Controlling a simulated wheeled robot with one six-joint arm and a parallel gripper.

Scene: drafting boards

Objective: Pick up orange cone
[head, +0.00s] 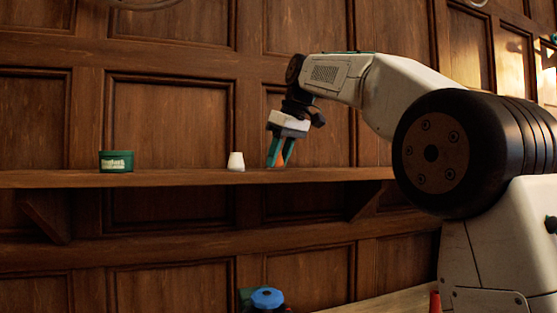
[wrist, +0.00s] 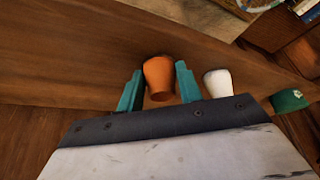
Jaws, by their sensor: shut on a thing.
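The orange cone (wrist: 158,76) sits between the two teal fingers of my gripper (wrist: 158,86) in the wrist view. In the head view my gripper (head: 278,155) points down at the wooden shelf, and part of the orange cone (head: 287,151) shows between its fingers. The gripper is shut on the cone. The cone is at or very close to the shelf top; I cannot tell whether it touches it.
A white cone (head: 236,161) stands on the shelf (head: 190,179) just left of my gripper. A green tin (head: 117,161) with a pale label stands further left. A blue-topped object (head: 267,298) is below the shelf. Wood panelling (head: 175,118) rises close behind.

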